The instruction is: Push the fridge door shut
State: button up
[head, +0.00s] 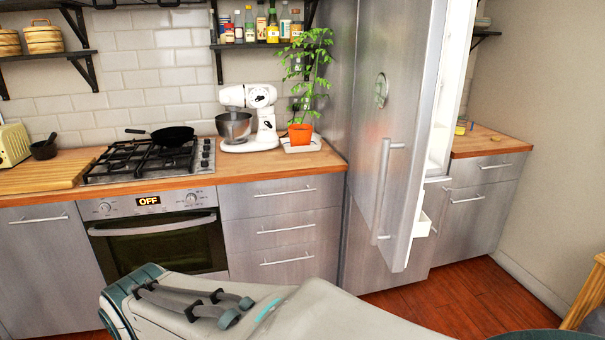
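The fridge door (408,110) is a tall steel panel with a long vertical bar handle (384,190). It stands open, swung out towards me, with its white inner side (446,95) facing right. The steel fridge body is behind and to the left of the door, largely hidden by it. A white drawer or bin (422,224) shows low behind the door's edge. My arm crosses the bottom of the head view, below and in front of the door. My gripper's fingers cannot be made out in this view.
A counter with a gas hob (150,160), oven (160,245), stand mixer (249,118) and potted plant (301,134) runs to the left. A short counter (490,140) stands right of the fridge. A wooden stool (588,295) is at the lower right. Red-brown floor (470,295) is clear before the fridge.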

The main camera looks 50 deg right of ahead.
aim_at(402, 44)
jog(key=z, duration=0.4)
jog(key=i, duration=0.55)
jog(key=z, duration=1.2)
jog(key=i, duration=0.55)
jog(key=z, duration=0.45)
